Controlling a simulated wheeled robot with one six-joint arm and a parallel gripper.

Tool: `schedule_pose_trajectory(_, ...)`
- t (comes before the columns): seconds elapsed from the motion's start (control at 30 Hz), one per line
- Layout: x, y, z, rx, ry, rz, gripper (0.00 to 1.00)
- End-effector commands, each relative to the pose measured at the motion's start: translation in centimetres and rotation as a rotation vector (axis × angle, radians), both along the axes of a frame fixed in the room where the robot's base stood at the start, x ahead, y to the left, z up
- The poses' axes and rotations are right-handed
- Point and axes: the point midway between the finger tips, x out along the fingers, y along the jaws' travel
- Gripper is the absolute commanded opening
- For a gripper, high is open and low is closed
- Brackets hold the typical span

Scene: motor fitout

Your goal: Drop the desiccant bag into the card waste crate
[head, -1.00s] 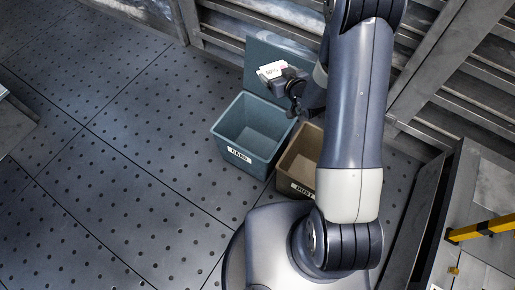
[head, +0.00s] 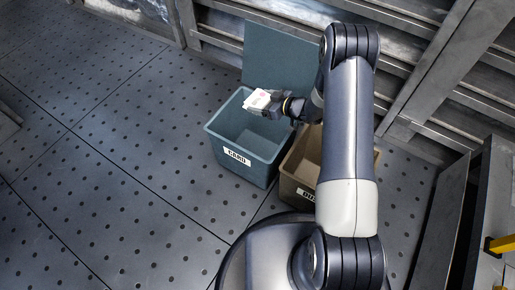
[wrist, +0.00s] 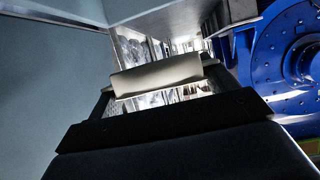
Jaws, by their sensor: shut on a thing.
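The white desiccant bag (head: 257,101) is held in my gripper (head: 270,104) in the head view. My gripper is shut on it, above the right part of the open card waste crate. The bag also shows in the wrist view (wrist: 158,75), between the dark fingers (wrist: 160,105). The card waste crate (head: 229,152) is blue-grey, labelled CARD, with its teal lid raised behind it. The part of its inside that shows looks empty. My gripper and arm hide part of its right side.
A brown crate (head: 300,190) stands right beside the card crate, partly hidden by my arm. A raised teal lid (head: 275,62) stands behind the crates, near slatted metal walling (head: 220,38). The perforated floor (head: 120,160) at left is clear. A blue round machine part (wrist: 285,60) shows in the wrist view.

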Motion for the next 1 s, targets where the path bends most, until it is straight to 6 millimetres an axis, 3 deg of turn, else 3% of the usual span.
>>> schedule_pose_trajectory(0.5, 0.0, 0.0, -5.2, 0.002, 0.001, -0.002, 0.54)
schedule_pose_trajectory(0.87, 0.0, 0.0, -5.8, 0.001, 0.000, -0.002, 0.54)
schedule_pose_trajectory(0.9, 0.0, 0.0, -5.8, 0.001, 0.000, -0.002, 0.81)
schedule_pose_trajectory(1.0, 0.0, 0.0, -5.8, 0.001, 0.000, -0.002, 0.90)
